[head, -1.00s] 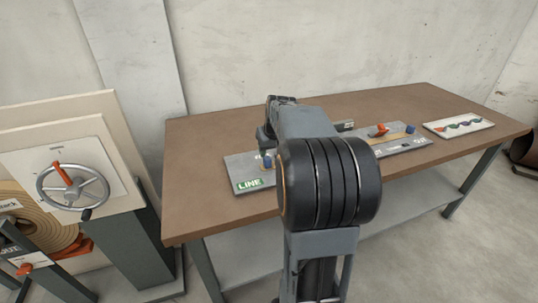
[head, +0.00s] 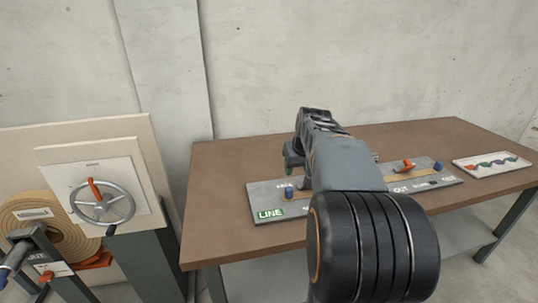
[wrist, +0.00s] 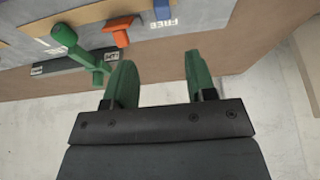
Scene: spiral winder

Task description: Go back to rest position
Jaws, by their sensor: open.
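My gripper (wrist: 157,78) shows in the wrist view with its two green fingers apart and nothing between them. In the head view my arm reaches over the table, and its dark end hides part of the panel. The grey control panel (head: 264,202) lies on the brown table (head: 226,232), with a green LINE label, blue knobs and an orange handle (head: 403,166). In the wrist view a green lever (wrist: 80,50) and an orange handle (wrist: 118,30) stand on the panel, beside and beyond the left finger. I cannot tell whether that finger touches the lever.
A handwheel (head: 102,204) with an orange grip is on a pale board at the left. Floor shows between stand and table.

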